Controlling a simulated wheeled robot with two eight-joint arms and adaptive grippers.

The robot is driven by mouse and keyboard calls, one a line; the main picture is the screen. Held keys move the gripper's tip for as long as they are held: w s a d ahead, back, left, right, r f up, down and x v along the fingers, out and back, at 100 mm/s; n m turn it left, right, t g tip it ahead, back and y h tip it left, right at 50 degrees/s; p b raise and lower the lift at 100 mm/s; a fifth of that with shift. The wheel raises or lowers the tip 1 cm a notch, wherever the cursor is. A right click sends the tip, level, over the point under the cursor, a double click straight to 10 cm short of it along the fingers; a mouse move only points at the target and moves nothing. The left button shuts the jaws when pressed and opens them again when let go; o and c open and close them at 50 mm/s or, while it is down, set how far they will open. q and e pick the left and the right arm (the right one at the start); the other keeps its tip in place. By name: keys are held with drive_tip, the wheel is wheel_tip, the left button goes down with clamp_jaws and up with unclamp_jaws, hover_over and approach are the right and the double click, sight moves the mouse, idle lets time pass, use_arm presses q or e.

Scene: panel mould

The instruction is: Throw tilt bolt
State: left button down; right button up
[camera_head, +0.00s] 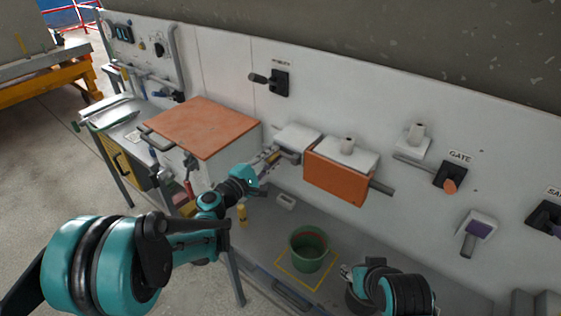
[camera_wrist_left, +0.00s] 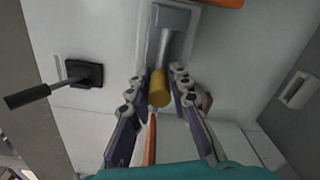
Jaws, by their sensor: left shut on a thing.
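A grey bar with a yellow end knob (camera_wrist_left: 159,90), which looks like the tilt bolt, projects from a pale plate on the wall in the left wrist view. My left gripper (camera_wrist_left: 160,84) has its fingers on both sides of this knob and is shut on it. In the head view my left gripper (camera_head: 273,156) is at the wall plate (camera_head: 298,138), left of the orange block (camera_head: 336,178).
A black lever (camera_head: 279,81) sticks out above the plate. The gate lever (camera_head: 449,180) is to the right. A green bucket (camera_head: 307,263) stands on the lower surface. An orange-topped cabinet (camera_head: 205,126) stands left of my gripper.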

use_arm(q)
drive_tip(key=shift+w+a+r, duration=0.15)
drive_tip(key=shift+w, duration=0.05)
drive_tip(key=c, duration=1.4)
unclamp_jaws()
drive_tip(key=shift+a, duration=0.1)
drive_tip(key=shift+c, duration=0.2)
drive_tip(key=v, duration=1.2)
